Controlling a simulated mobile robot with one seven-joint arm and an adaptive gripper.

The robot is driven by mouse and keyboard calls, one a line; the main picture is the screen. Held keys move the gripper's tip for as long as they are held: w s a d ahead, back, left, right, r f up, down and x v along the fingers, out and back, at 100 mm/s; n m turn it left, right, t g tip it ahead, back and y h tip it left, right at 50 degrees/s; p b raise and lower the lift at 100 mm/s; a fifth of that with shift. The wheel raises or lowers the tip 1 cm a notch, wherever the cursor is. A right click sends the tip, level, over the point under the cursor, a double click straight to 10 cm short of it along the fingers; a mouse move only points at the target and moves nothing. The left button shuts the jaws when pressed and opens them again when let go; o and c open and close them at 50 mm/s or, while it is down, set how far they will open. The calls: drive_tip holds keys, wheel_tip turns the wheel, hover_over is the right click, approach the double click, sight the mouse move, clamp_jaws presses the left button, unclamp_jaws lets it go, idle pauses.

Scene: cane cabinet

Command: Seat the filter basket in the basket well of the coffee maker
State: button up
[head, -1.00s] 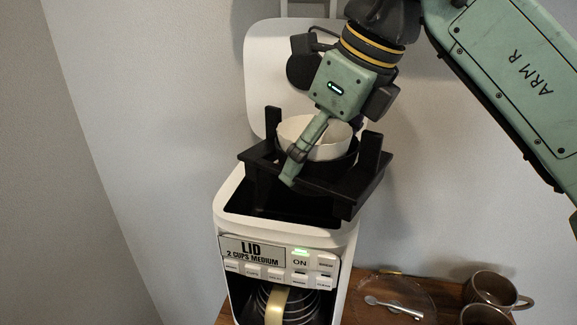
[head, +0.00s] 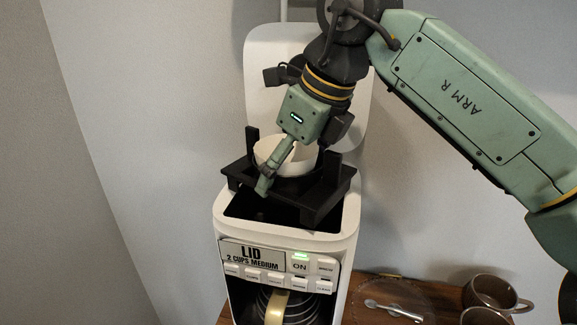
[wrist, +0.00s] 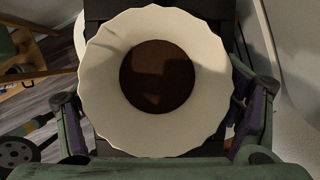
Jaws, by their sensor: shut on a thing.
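The filter basket (head: 328,192) is a black frame with upright posts. It carries a white fluted paper filter (head: 270,152) with brown grounds (wrist: 157,77) inside, seen from above in the wrist view. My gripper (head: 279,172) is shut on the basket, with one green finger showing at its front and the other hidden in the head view. The coffee maker (head: 222,232) is white with its lid (head: 260,60) raised behind. The basket hangs over the dark basket well (head: 250,207), turned relative to its rim. The exact gap is hard to judge, and the well's rear is hidden.
A carafe with a cream handle (head: 277,308) sits in the maker's lower bay. To the right on the wooden table are a glass plate (head: 392,290) with a spoon (head: 385,308) and metal mugs (head: 492,290). The wall is close behind.

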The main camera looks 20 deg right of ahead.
drive_tip(key=shift+f+b, duration=0.55)
drive_tip(key=shift+f, duration=0.1)
drive_tip(key=o, duration=1.3)
drive_tip(key=shift+r, duration=0.1)
